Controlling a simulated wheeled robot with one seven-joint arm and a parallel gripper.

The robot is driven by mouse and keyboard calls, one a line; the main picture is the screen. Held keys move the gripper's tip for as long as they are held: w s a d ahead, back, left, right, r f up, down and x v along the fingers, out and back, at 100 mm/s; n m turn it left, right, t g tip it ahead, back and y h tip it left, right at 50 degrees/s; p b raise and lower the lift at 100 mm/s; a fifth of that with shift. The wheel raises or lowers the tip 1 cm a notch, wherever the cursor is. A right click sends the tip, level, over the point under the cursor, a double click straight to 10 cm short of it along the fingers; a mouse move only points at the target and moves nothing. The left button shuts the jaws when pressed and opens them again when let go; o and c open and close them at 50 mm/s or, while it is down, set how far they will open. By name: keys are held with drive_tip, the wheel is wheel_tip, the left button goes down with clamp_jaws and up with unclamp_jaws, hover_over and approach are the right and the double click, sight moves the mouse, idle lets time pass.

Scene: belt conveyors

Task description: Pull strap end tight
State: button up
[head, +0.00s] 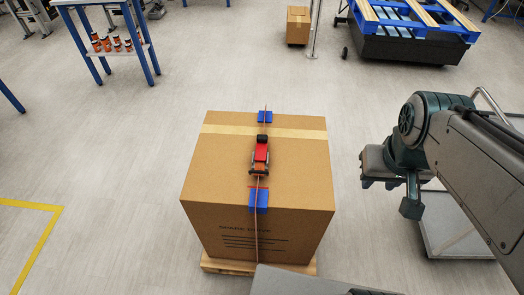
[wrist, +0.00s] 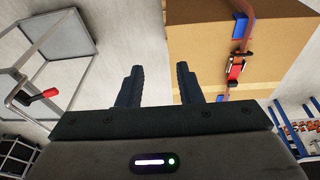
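A thin brown strap (head: 257,230) runs over the top of a large cardboard box (head: 300,170) and down its near face. A red and black ratchet buckle (head: 261,155) lies on the strap on the box top. Blue edge protectors sit under the strap at the near edge (head: 259,200) and far edge (head: 265,116). I cannot tell which part is the loose strap end. My gripper (wrist: 160,85) is open and empty, to the right of the box in the head view. The buckle also shows in the wrist view (wrist: 236,68), beyond the right finger.
The box stands on a wooden pallet (head: 215,264). A grey cart or platform (head: 450,228) is at the right below my arm. A blue-legged table (head: 142,48) with small orange jars is at the far left. Open floor surrounds the box on the left.

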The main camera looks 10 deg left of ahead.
drive_tip(key=w+a+f+n+g+h+b, duration=0.1)
drive_tip(key=w+a+f+n+b, duration=0.15)
drive_tip(key=w+a+n, duration=0.35)
drive_tip(key=n+h+b, duration=0.3)
drive_tip(key=n+b, duration=0.4)
drive_tip(key=n, duration=0.5)
hover_over(257, 171)
drive_tip(key=s+a, duration=0.4)
drive_tip(key=a, duration=0.2)
wheel_tip(257, 171, down, 13)
drive_tip(key=shift+t, duration=0.4)
drive_tip(key=x, duration=1.4)
drive_tip(key=shift+w+d+b, duration=0.15)
drive_tip(key=shift+w+b, duration=0.05)
drive_tip(key=shift+b, duration=0.1)
clamp_jaws()
